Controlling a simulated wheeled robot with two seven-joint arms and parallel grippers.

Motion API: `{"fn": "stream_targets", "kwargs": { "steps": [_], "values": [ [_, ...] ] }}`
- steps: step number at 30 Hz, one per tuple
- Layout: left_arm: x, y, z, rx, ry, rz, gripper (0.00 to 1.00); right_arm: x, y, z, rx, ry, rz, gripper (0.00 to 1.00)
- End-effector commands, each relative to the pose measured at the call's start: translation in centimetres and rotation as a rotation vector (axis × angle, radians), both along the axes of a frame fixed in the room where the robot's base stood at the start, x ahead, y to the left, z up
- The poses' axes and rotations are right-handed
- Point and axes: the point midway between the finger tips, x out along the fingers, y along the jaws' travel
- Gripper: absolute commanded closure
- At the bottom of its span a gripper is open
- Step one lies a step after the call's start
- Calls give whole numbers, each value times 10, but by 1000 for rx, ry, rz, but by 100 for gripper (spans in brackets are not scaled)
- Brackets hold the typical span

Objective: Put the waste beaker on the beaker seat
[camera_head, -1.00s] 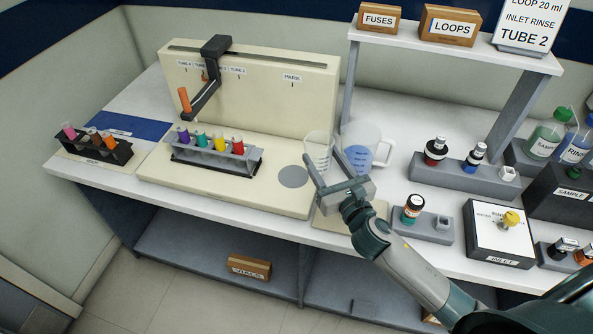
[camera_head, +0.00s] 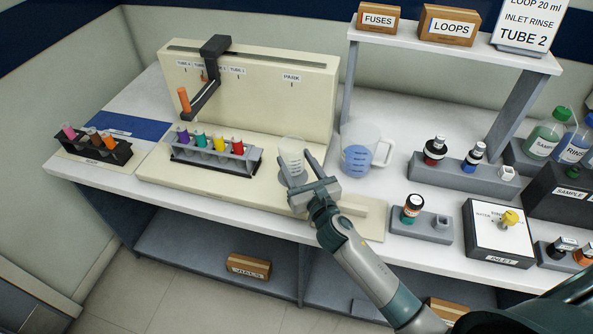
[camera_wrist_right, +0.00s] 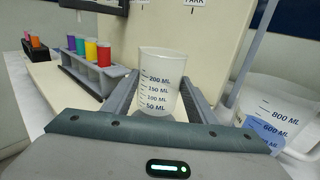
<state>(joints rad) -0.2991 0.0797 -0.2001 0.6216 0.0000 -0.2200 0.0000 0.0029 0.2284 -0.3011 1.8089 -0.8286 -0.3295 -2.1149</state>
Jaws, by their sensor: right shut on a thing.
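The waste beaker (camera_head: 291,147) is a small clear, empty-looking cup with millilitre marks. It is upright between the fingers of my right gripper (camera_head: 295,162), which is shut on it. In the right wrist view the beaker (camera_wrist_right: 158,88) stands between the two grey fingers, its marks facing the camera. The beaker is over the spot of the round grey beaker seat on the cream machine base (camera_head: 215,180). The seat is mostly hidden by the beaker and gripper, and I cannot tell whether the beaker touches it. My left gripper is not in view.
A large jug (camera_head: 357,152) with blue liquid stands close to the right of the beaker. A rack of coloured tubes (camera_head: 215,152) is on the left of the base. The machine's back panel (camera_head: 300,100) rises behind. A bottle holder (camera_head: 425,225) is at right.

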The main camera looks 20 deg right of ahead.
Motion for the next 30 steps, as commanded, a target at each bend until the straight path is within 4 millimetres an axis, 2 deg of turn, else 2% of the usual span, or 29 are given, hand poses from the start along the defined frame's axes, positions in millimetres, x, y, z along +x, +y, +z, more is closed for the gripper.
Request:
{"fn": "stream_targets", "kwargs": {
  "steps": [4,9,23,24,25,26,30],
  "values": [
    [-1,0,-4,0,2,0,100,-1,0,-21,3,5,-3,76],
    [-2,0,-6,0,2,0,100,0,0,-35,2,3,-2,76],
    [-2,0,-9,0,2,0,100,0,0,-40,0,2,-1,76],
    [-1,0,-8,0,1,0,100,0,0,-39,1,2,-1,41],
    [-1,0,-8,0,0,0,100,0,0,-38,0,2,-1,34],
    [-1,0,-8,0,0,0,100,0,0,-38,0,2,-1,29],
    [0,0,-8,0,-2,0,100,0,0,-38,0,2,-1,29]
  ]
}}
